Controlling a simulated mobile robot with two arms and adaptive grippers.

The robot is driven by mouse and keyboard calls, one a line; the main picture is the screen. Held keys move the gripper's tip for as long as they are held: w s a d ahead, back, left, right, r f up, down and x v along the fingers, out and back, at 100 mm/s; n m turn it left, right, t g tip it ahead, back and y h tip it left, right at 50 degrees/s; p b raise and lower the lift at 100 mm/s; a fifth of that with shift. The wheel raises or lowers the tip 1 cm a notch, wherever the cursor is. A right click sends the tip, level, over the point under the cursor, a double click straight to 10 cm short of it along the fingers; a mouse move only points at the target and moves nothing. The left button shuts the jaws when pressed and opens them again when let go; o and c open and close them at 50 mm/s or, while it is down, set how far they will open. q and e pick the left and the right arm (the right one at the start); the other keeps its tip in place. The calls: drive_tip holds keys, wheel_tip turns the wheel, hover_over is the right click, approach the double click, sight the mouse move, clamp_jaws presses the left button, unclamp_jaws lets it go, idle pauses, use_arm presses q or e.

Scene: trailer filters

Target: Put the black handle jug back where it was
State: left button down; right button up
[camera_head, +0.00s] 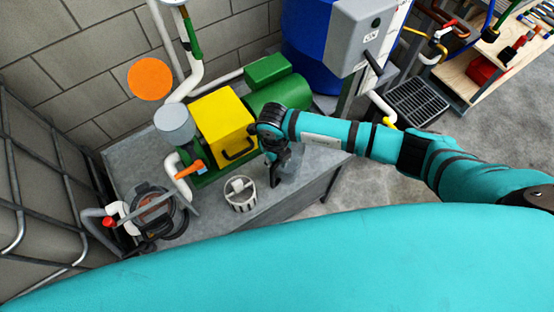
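My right gripper (276,178), dark and pointing down, is over the front part of the grey bench (305,187). A greyish, see-through shape (291,165) shows right beside its fingers and may be the jug; its outline is faint. The fingers overlap it, so I cannot tell whether they are closed on it or which dark part is a handle. My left gripper is out of view.
A green motor (280,92) and a grey round-topped filter (174,122) with an orange valve handle (190,170) stand behind. A blue tank (308,45) and grey control box (360,35) rise at the back.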

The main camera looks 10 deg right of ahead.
drive_tip(key=o, duration=0.3)
drive_tip(key=shift+r, duration=0.1)
drive_tip(key=r+b, duration=0.1)
drive_tip(key=r, duration=1.1)
drive_tip(key=shift+a, duration=0.2)
